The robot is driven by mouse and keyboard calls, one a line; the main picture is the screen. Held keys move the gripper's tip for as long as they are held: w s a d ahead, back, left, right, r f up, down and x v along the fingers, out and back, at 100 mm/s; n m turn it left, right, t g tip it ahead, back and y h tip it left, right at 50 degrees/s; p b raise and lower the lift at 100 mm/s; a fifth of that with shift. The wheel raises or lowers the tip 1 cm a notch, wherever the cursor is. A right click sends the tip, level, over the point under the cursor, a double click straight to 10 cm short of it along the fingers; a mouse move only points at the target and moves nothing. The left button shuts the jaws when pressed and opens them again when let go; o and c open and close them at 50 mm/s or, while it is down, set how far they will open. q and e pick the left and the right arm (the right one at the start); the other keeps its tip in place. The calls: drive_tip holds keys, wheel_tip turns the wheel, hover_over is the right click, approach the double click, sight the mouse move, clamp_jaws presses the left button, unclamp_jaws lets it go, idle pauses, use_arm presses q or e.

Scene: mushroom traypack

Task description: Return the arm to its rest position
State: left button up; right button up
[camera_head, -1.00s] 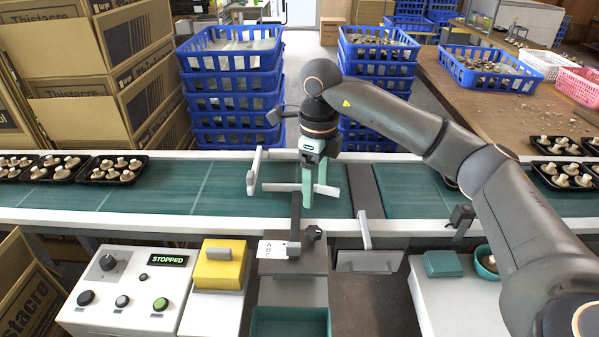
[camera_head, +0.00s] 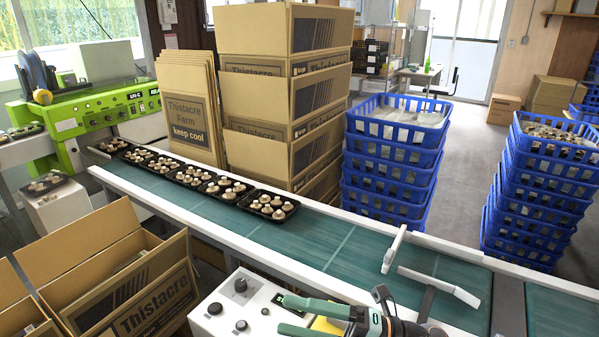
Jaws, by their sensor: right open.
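My right gripper (camera_head: 294,315) shows at the bottom of the head view, right of centre. Its two green fingers point left and are apart, with nothing between them. It lies in front of the white control box (camera_head: 232,318) and hides part of its display. Most of my right arm is below the frame's edge. My left gripper is not in view.
The green conveyor belt (camera_head: 345,262) runs diagonally behind the gripper. Several black mushroom trays (camera_head: 268,205) stand on its left part. A white guide bar (camera_head: 393,250) sits over the belt. Blue crates (camera_head: 392,170) and cartons (camera_head: 290,100) stand behind. Open cartons (camera_head: 120,270) stand front left.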

drive_tip(key=d+f+m+t+h+p, duration=0.2)
drive_tip(key=d+f+m+t+h, duration=0.4)
drive_tip(key=m, duration=0.6)
drive_tip(key=d+f+m+t+h+p, duration=0.1)
drive_tip(key=d+f+m+t+h, duration=0.5)
drive_tip(key=m, duration=0.7)
drive_tip(key=s+d+f+m+g+h, duration=0.2)
drive_tip(key=s+f+m+g, duration=0.1)
drive_tip(key=s+f, duration=0.3)
drive_tip(key=s+d+f+m+g+h+p, duration=0.1)
drive_tip(key=s+d+f+m+g+h, duration=0.1)
drive_tip(key=s+f, duration=0.5)
drive_tip(key=shift+s+d+f+m+g+h, duration=0.3)
drive_tip(key=shift+d+f+m+g+h, duration=0.3)
drive_tip(key=shift+m, duration=0.5)
